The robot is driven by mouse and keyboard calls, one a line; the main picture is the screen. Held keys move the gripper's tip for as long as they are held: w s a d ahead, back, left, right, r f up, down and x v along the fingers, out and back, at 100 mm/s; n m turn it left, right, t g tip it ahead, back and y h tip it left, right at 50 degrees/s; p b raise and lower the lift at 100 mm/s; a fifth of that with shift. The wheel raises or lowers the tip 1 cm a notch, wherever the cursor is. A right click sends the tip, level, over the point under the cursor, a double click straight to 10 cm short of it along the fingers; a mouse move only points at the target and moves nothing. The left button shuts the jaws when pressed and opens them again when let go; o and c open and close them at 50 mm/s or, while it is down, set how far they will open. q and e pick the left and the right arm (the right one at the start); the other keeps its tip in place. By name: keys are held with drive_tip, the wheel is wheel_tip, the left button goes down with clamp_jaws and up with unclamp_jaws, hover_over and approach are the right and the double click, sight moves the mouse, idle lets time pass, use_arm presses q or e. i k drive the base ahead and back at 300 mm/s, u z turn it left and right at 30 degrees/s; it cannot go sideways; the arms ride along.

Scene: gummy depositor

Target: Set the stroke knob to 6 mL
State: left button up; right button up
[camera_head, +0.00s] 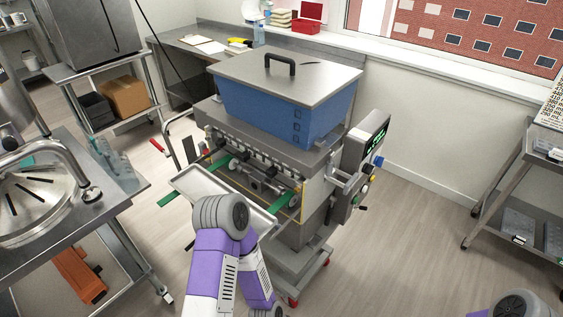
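The depositor stands in the middle on a wheeled frame, with a blue hopper (275,112) under a steel lid. On its right side is a grey control box (355,152) with a lit green display (377,141). A blue knob (378,162) sticks out below the display. Smaller controls sit lower, one of them yellowish (371,178). I cannot tell which is the stroke knob, and no setting is readable. My purple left arm rises in front of the machine and folds back down. Part of my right arm shows at the bottom right. Neither gripper's fingers show.
A steel tray (190,184) juts from the machine's front, close to my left arm. A steel sink table (95,215) stands at the left and a wheeled shelf cart (502,180) at the right. The floor (410,245) between machine and cart is clear.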

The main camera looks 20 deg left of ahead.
sight(379, 160)
drive_tip(key=z, duration=0.35)
drive_tip(key=i, duration=0.6)
drive_tip(key=z, duration=0.45)
drive_tip(key=i, duration=1.3)
drive_tip(key=u, duration=0.45)
